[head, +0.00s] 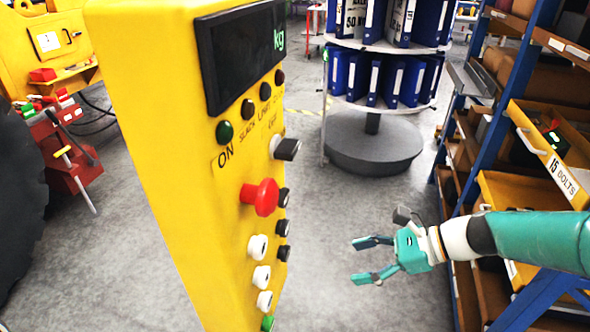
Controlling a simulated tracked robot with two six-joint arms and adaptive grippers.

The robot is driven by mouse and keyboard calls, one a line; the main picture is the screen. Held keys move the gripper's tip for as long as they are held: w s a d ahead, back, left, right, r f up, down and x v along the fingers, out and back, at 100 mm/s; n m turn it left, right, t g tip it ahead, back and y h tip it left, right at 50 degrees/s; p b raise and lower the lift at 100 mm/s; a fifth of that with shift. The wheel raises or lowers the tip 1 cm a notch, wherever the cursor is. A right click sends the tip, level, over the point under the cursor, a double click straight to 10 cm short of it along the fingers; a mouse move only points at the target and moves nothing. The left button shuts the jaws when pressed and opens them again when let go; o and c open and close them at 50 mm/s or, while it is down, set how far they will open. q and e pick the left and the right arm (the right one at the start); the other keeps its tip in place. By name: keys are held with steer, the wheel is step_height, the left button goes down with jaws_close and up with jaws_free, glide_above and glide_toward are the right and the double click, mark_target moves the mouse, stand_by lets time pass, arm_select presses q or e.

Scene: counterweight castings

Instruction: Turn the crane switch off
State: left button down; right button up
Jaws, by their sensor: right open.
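The yellow crane control panel (165,130) stands upright in the left middle of the head view. Its black rotary switch (286,149) sticks out on the right, below lettering that reads ON on the left and seems to read OFF on the right. I cannot tell which way the switch points. A red mushroom button (260,197) sits below it. My right gripper (362,260) is open and empty, right of the panel and lower than the switch, with its fingers pointing left. It is apart from the panel. My left gripper is not in view.
A dark display (240,55) tops the panel, with white buttons (258,247) lower down. A round rack of blue binders (380,80) stands behind. Blue shelving with yellow drawers (545,150) is close on the right. Open floor (340,215) lies between.

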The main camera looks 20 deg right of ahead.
step_height(320, 180, up, 17)
steer(key=s+d+m+t+y, duration=0.2)
steer(key=s+t+y, duration=0.1)
steer(key=t, duration=0.1)
steer(key=y, duration=0.2)
glide_toward(297, 148)
steer(key=p+x, duration=0.3)
steer(key=x, duration=0.7)
